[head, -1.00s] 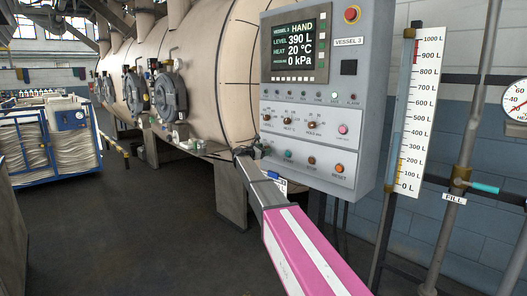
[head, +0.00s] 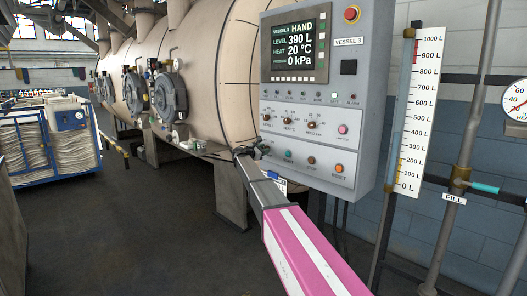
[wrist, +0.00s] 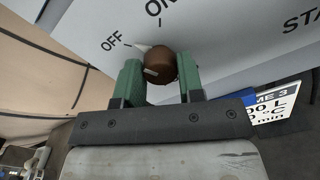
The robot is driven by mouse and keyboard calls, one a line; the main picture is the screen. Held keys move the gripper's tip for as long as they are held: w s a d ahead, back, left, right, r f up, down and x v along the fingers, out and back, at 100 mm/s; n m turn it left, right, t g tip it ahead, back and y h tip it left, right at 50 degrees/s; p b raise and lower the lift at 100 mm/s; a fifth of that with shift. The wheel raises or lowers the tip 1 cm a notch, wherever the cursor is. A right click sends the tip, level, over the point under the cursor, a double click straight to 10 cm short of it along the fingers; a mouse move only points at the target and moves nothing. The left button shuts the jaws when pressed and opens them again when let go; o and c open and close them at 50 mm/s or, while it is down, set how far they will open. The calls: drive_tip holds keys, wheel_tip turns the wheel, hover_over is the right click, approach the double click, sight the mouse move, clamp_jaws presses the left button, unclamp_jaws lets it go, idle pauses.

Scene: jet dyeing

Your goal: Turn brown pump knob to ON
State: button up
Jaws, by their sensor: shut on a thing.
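The brown pump knob (wrist: 160,67) sits on the grey panel in the wrist view, between the two green fingers of my gripper (wrist: 161,80). The fingers are shut on the knob, one on each side. Its white pointer (wrist: 142,47) is directed at the OFF mark (wrist: 112,41). The ON mark (wrist: 156,8) is above the knob, partly cut by the picture's edge. In the head view my gripper (head: 249,154) is at the lower left edge of the control panel (head: 350,95); the knob is hidden there.
The panel's screen (head: 300,46) reads HAND, 390 L, 20 °C, 0 kPa. Other knobs (head: 289,122) and push buttons (head: 311,160) are close right of my gripper. A level gauge (head: 420,115) stands at right. The large vessel (head: 210,75) is behind; open floor lies left.

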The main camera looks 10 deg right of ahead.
drive_tip(key=m, duration=1.1)
drive_tip(key=shift+m, duration=0.3)
drive_tip(key=shift+s+f, duration=0.1)
idle(0.3)
drive_tip(key=o, duration=0.9)
drive_tip(key=shift+a, duration=0.1)
drive_tip(key=v, duration=1)
drive_tip(key=shift+s+a, duration=0.2)
